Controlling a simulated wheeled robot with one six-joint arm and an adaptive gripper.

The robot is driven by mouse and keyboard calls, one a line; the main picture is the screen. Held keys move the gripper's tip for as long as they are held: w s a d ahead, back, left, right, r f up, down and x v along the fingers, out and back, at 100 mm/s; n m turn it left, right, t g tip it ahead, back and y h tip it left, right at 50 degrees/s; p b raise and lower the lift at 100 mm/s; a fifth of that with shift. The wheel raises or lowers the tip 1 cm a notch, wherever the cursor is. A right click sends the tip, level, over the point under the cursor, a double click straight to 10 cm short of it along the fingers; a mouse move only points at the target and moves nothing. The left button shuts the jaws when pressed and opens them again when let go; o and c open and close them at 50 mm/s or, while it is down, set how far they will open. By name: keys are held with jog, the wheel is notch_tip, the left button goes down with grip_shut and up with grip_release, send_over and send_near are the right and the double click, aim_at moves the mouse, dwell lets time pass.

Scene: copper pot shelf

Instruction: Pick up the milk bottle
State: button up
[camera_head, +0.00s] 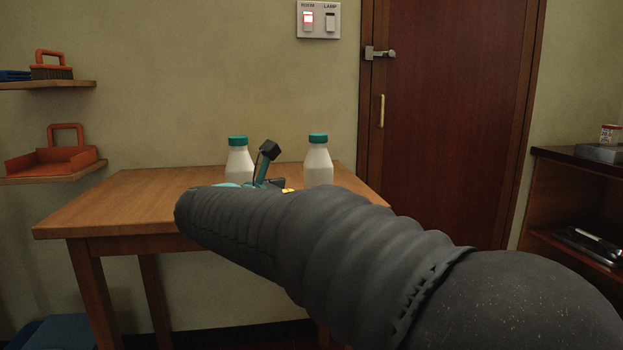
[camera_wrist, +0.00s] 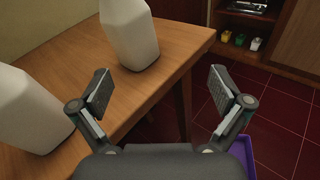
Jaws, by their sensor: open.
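Two white milk bottles with teal caps stand upright on the wooden table: a left one (camera_head: 239,163) and a right one (camera_head: 318,165). Their lower parts are hidden behind my arm in the head view. In the wrist view, one bottle (camera_wrist: 28,110) is near at the left edge and another (camera_wrist: 131,35) stands farther off, upper centre; their caps are out of frame. My gripper (camera_wrist: 160,90) is open and empty, its fingers spread over the table's edge, apart from both bottles. In the head view, part of my gripper shows between the bottles.
The wooden table (camera_head: 110,205) has free room at its left. A light-switch plate (camera_head: 318,20) and a dark door (camera_head: 450,110) are behind. Wall shelves (camera_head: 45,178) hold orange tools. A dark shelf unit (camera_head: 575,185) stands right. A purple object (camera_wrist: 270,145) is on the floor.

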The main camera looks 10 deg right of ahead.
aim_at(308, 172)
jog(key=w+a+r+n+t, duration=0.2)
jog(key=a, duration=0.1)
jog(key=shift+h, duration=0.4)
jog(key=x, duration=0.8)
jog(key=shift+w+f, duration=0.25)
jog(key=shift+w, duration=0.05)
jog(key=shift+f+x, duration=0.25)
jog(key=shift+x, duration=1)
jog(key=shift+f+x, duration=0.2)
jog(key=shift+x, duration=1.1)
jog(key=c, duration=1.4)
jog(key=shift+r, duration=0.1)
jog(key=shift+c, duration=0.2)
